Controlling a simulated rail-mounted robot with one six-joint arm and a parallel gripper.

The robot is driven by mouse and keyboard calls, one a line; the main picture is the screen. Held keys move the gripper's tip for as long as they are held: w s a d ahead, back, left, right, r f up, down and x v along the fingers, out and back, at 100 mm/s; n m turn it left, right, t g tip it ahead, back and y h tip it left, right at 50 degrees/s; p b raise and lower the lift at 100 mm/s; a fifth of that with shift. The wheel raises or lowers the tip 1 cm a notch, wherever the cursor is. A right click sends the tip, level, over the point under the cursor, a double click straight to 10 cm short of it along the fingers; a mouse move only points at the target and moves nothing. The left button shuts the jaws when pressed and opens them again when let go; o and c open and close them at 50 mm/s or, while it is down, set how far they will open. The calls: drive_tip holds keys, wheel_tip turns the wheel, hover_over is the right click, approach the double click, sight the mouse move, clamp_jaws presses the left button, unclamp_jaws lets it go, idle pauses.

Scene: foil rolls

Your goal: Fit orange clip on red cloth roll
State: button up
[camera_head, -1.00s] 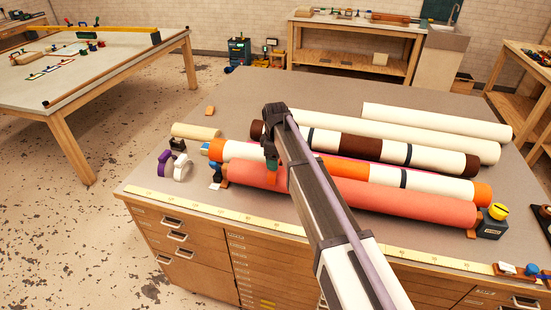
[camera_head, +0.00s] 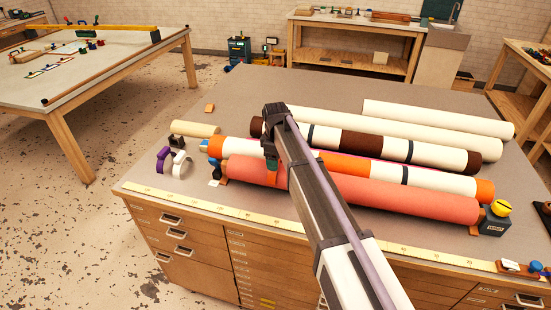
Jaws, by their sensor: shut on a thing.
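The red cloth roll (camera_head: 400,200) is the coral-red cylinder lying along the front of the table, behind the yellow ruler. My gripper (camera_head: 270,162) points down over its left part, at the border with the orange-and-white striped roll (camera_head: 450,183) behind it. My arm covers the middle of the rolls.
A purple clip (camera_head: 161,158) and a white clip (camera_head: 182,165) stand left of the rolls. A brown-and-white roll (camera_head: 435,156) and cream rolls (camera_head: 440,122) lie behind. A black block with a yellow top (camera_head: 495,222) stands at the right end.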

drive_tip(key=shift+f+b, duration=0.35)
drive_tip(key=shift+f, duration=0.05)
idle(0.4)
drive_tip(key=o, duration=1)
drive_tip(key=shift+r, duration=0.1)
wheel_tip(320, 180, up, 10)
drive_tip(key=p, duration=1)
